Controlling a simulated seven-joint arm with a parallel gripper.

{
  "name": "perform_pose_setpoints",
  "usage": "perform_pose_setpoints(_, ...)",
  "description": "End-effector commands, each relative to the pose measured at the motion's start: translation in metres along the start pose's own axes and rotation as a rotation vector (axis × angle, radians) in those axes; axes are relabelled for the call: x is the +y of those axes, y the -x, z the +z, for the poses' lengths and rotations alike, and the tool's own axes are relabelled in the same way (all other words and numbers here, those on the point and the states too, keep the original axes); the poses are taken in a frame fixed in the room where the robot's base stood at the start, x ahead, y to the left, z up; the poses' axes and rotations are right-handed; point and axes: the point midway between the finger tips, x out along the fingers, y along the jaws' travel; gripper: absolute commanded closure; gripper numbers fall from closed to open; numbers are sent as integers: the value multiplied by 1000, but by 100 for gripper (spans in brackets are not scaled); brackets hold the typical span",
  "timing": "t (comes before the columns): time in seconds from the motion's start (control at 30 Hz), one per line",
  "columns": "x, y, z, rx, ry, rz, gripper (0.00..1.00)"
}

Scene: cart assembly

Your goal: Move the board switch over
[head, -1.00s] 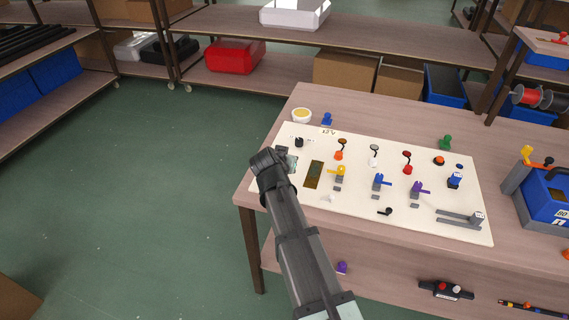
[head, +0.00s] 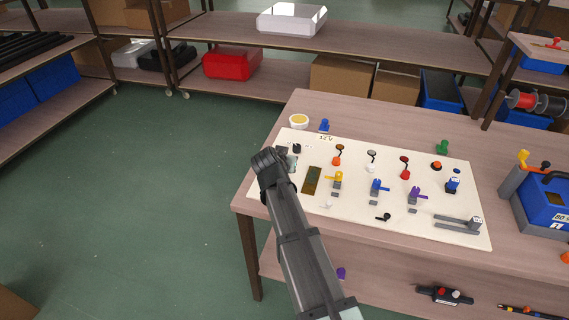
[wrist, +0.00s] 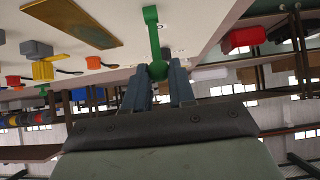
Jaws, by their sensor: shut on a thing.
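The cream board (head: 420,225) lies on the wooden table, with a row of levers, knobs and lamps on it. In the wrist view a green lever (wrist: 152,30) stands out from the board (wrist: 205,20); it looks like the board switch. My gripper (wrist: 163,75) is shut on the rounded end of this green lever, with one grey finger at each side. In the head view my gripper (head: 290,165) is at the board's left edge, and my arm largely hides the lever.
A brown-gold plate (head: 312,180) and yellow (head: 337,177), blue (head: 377,187) and purple (head: 414,196) levers are to the right of my gripper. A black knob (head: 297,149) sits just behind it. A blue box (head: 545,200) stands at the table's right. Open floor is to the left.

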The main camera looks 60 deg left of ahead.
Motion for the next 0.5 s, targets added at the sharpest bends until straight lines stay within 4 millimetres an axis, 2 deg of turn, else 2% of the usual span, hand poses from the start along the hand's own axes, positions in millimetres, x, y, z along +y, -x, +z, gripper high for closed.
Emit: perform_pose_setpoints(0.5, -1, -8, -5, 2, -1, -2, 93)
